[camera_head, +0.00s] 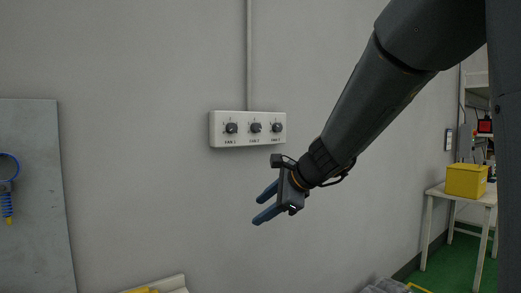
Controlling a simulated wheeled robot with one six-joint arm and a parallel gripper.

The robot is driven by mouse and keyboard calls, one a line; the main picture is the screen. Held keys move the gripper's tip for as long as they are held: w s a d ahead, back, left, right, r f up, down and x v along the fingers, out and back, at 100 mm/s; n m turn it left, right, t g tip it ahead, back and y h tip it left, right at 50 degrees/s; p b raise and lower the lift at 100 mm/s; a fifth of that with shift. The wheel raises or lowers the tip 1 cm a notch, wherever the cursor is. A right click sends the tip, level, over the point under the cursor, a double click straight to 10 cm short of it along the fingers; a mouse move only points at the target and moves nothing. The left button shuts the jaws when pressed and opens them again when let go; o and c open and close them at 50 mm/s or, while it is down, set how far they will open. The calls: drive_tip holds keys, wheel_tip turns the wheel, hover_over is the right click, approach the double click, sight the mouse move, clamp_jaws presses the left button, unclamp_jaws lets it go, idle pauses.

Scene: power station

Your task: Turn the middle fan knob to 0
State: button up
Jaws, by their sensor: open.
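A white fan control box (243,115) is fixed to the grey wall and carries three dark knobs in a row with labels under them. The middle fan knob (256,128) sits between the left knob (231,128) and the right knob (277,128). The dial numbers are too small to read, so I cannot tell its setting. My gripper (260,206) is below the box and slightly right of the middle knob in the picture. Its two blue fingers are apart, point left, and hold nothing. It does not touch the box, and all three knobs are in clear view.
A grey conduit (249,55) runs up the wall from the box. A grey panel (30,200) with a blue coiled tool is at the left. A yellow box (466,180) stands on a white table (460,197) at the right. The wall around the control box is bare.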

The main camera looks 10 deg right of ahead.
drive_tip(key=w+d+r+m+t+b, duration=0.25)
drive_tip(key=w+r+m+t, duration=0.2)
drive_tip(key=w+r, duration=0.3)
drive_tip(key=m+t+y+b, duration=0.1)
drive_tip(key=m+t+b, duration=0.3)
drive_tip(key=m, duration=0.3)
approach(258, 128)
drive_tip(key=w, duration=0.1)
drive_tip(key=shift+g, duration=0.25)
drive_tip(key=p+x, duration=0.1)
drive_tip(key=x, duration=0.6)
drive_tip(key=shift+a+r, duration=0.15)
drive_tip(key=c, duration=1.1)
